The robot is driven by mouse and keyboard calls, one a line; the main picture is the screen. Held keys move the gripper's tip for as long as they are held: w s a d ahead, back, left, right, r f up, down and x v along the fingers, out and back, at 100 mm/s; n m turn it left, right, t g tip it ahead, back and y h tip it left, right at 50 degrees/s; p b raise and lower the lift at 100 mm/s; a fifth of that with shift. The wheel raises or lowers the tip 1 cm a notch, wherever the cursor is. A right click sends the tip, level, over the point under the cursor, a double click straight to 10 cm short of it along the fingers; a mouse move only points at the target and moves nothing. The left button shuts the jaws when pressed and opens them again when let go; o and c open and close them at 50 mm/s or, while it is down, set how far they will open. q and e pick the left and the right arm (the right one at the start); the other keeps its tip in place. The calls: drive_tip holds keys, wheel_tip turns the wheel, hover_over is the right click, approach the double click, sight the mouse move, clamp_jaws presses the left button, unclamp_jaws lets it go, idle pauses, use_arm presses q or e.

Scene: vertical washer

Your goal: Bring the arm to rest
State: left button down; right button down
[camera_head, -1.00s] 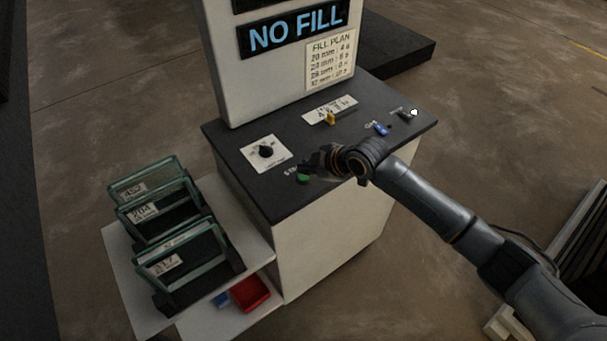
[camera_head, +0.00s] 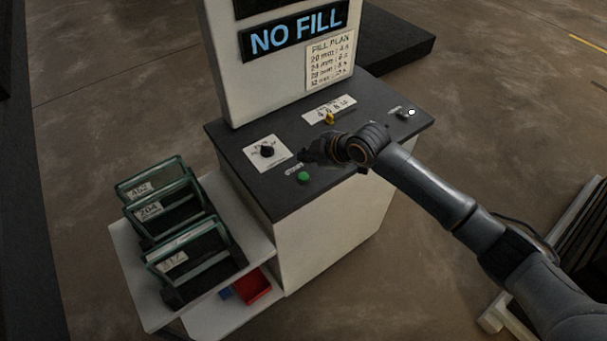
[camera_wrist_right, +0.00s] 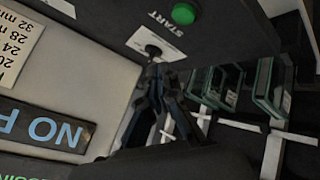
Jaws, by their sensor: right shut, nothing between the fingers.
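In the right wrist view my gripper's fingers (camera_wrist_right: 153,75) point toward the dial, and the green button (camera_wrist_right: 184,13) shows at the top. The right arm comes in from the lower right and hides part of the control top, including where the blue switch was seen. My left gripper is not in view.
The machine's upright sign panel (camera_head: 296,30) reads "NO FILL". An orange lever (camera_head: 329,118) and a small toggle (camera_head: 406,113) sit on the control top. A side shelf (camera_head: 146,309) at left carries several glass panes in racks (camera_head: 178,258), with a red bin (camera_head: 253,286) below.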

idle(0.3)
drive_tip(key=s+f+m, duration=0.4)
drive_tip(key=s+m, duration=0.1)
drive_tip(key=s, duration=0.9)
drive_tip(key=s+d+f+m+g+h, duration=0.25)
drive_tip(key=s+d+m+h, duration=0.45)
drive_tip(key=s+d+m, duration=0.95)
drive_tip(key=s+d+f+n+g+b, duration=0.1)
drive_tip(key=s+d+f+n+b, duration=0.15)
drive_tip(key=f, duration=1.45)
drive_tip(key=s+d+f+n+g+b, duration=0.1)
drive_tip(key=s+f+n+b, duration=0.25)
drive_tip(key=f, duration=1.25)
drive_tip(key=s+d+f+b, duration=0.2)
drive_tip(key=s+f+b, duration=0.3)
drive_tip(key=s+f, duration=1.1)
wheel_tip(320, 180, down, 4)
drive_tip(key=shift+s+d+r+m+g, duration=0.15)
drive_tip(key=shift+d+m+g, duration=0.2)
drive_tip(key=shift+d, duration=0.05)
